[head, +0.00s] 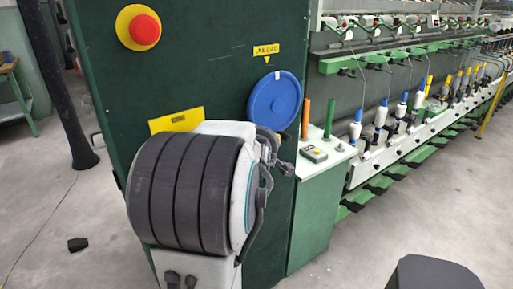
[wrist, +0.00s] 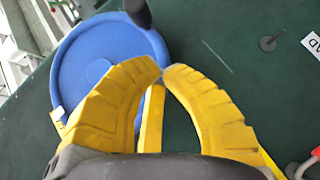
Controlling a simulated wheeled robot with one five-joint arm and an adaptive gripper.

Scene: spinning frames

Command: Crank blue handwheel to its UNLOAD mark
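The blue handwheel (head: 275,100) is mounted on the dark green cabinet, with a small white mark on its upper rim in the head view. In the wrist view the handwheel (wrist: 95,75) fills the left, its white mark at the lower left rim. A dark knob (wrist: 138,12) stands out at the top of the wheel. A yellow sign (head: 266,50) is above the wheel; its small text is hard to read. My gripper (wrist: 162,71) has its yellow fingertips almost together, overlapping the wheel's edge in view, with nothing seen between the tips. Contact cannot be told.
A red emergency button (head: 145,29) and a yellow plate (head: 177,121) are on the cabinet. A white-topped console (head: 325,157) with orange and green cylinders stands right of the wheel. A long spinning frame (head: 420,130) runs back right. A dark lump (head: 78,244) lies on the floor.

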